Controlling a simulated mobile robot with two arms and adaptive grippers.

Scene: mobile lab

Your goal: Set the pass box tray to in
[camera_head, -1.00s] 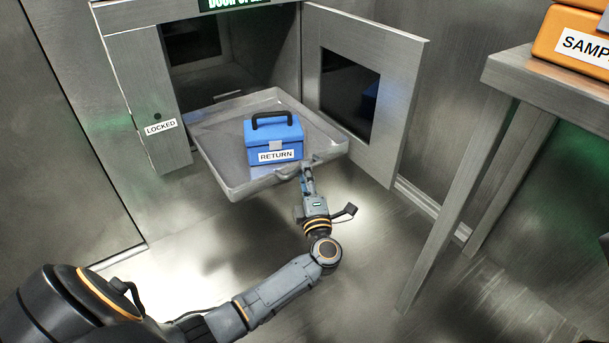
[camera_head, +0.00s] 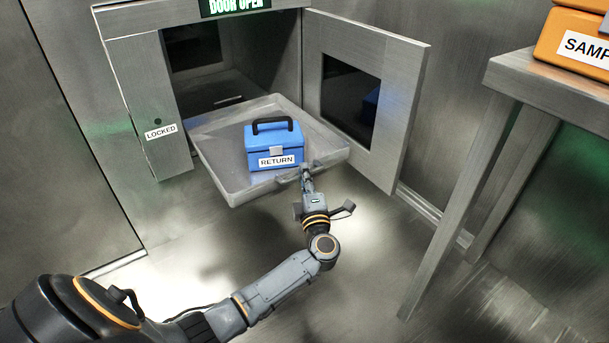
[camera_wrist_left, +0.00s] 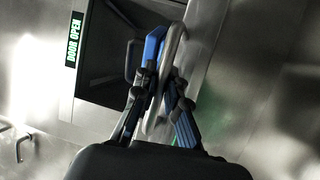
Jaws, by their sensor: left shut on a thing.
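The pass box tray (camera_head: 225,181) is a shallow grey metal tray sticking out of the open pass box (camera_head: 215,80) in the head view. A blue case (camera_head: 262,153) with a black handle and a RETURN label stands upright on it. My left gripper (camera_head: 306,172) is shut on the tray's front handle. The left wrist view shows its fingers (camera_wrist_left: 157,98) around the grey handle, with the blue case behind. The tray's rear end lies inside the box. My right gripper is not in view.
The pass box door (camera_head: 362,100) stands open at the right of the tray. A DOOR OPEN sign (camera_head: 236,5) is lit above the opening. A metal table (camera_head: 550,85) with an orange SAMP-labelled case (camera_head: 575,45) stands at the right. The floor below the tray is clear.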

